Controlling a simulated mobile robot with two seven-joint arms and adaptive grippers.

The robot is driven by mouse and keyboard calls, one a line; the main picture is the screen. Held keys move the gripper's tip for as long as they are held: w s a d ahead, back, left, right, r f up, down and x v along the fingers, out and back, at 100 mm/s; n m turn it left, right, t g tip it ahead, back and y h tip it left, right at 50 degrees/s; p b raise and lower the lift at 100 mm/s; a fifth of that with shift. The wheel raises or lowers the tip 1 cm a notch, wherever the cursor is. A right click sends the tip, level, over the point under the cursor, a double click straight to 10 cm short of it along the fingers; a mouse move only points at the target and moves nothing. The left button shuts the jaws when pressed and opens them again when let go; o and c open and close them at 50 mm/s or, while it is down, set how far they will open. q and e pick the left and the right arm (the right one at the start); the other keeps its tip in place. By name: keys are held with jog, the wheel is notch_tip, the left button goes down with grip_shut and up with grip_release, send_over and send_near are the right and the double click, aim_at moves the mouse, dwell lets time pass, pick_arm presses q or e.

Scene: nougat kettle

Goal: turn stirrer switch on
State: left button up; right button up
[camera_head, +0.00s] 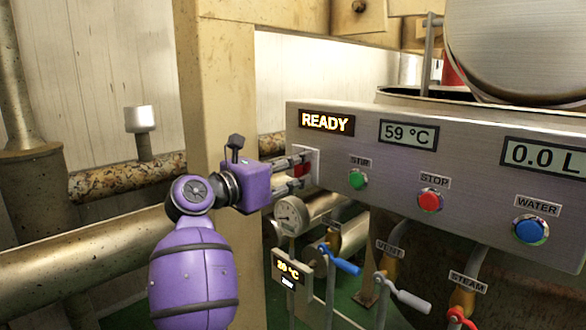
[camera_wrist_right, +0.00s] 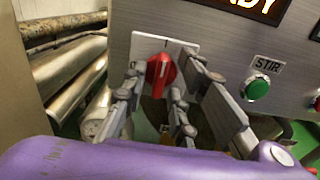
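The red rotary switch (camera_wrist_right: 160,72) sits on a white plate on the steel control panel in the right wrist view. Its pale line stands nearly upright, below a small mark on the plate. It also shows in the head view (camera_head: 302,169), partly covered by the fingers. My right gripper (camera_head: 306,173) is at the panel's left end, its fingers open on either side of the switch. My left gripper is not in view.
Green STIR (camera_head: 357,180), red STOP (camera_head: 430,200) and blue WATER (camera_head: 530,230) buttons are right of the switch. The display reads READY (camera_head: 326,121). Valve levers, such as the blue one (camera_head: 340,260), and pipes lie below. A beam (camera_head: 215,100) stands behind the gripper.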

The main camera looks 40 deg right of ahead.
jog(key=s+a, duration=0.1)
jog(key=a, duration=1.1)
dwell(0.4)
